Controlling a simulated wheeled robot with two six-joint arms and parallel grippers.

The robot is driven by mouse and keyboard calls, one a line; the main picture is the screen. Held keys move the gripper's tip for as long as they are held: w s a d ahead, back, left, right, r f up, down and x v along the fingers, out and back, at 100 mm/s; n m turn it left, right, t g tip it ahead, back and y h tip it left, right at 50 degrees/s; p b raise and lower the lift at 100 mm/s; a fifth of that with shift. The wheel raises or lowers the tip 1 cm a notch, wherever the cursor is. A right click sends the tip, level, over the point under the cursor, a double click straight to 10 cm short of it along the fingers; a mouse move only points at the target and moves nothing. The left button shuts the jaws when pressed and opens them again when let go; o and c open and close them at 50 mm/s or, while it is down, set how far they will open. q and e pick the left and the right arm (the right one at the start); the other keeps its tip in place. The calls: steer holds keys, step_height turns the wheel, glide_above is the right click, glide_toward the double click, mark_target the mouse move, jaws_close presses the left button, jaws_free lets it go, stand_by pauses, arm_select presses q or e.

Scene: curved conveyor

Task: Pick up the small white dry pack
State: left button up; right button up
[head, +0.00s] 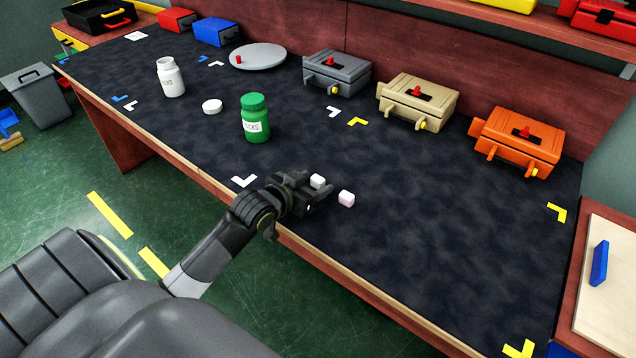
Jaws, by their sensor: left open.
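Two small pale blocks lie near my left gripper (317,192) on the dark tabletop. The white block (318,181) is right at the gripper's fingers, on their far side or between them; I cannot tell which. The pinkish-white block (346,199) lies just beyond the fingertips, to the right, apart from them. I cannot read any mark that says which one is the dry pack. My left gripper is open, low over the table near its front edge, and part of the white block may be hidden by it. My right gripper is not in view.
A green labelled bottle (255,125), a white bottle (171,80) and a white lid (212,106) stand left of the gripper. Grey (337,75), beige (417,105) and orange (518,140) toolboxes line the back. The table's right half (450,230) is clear.

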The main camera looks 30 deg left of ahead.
arm_select(q)
steer(key=shift+w+f, duration=0.15)
steer(key=shift+w, duration=0.2)
steer(key=shift+c, duration=0.3)
steer(key=c, duration=1)
step_height(320, 180, up, 10)
steer(key=shift+r+p, duration=0.1)
steer(key=shift+p, duration=1)
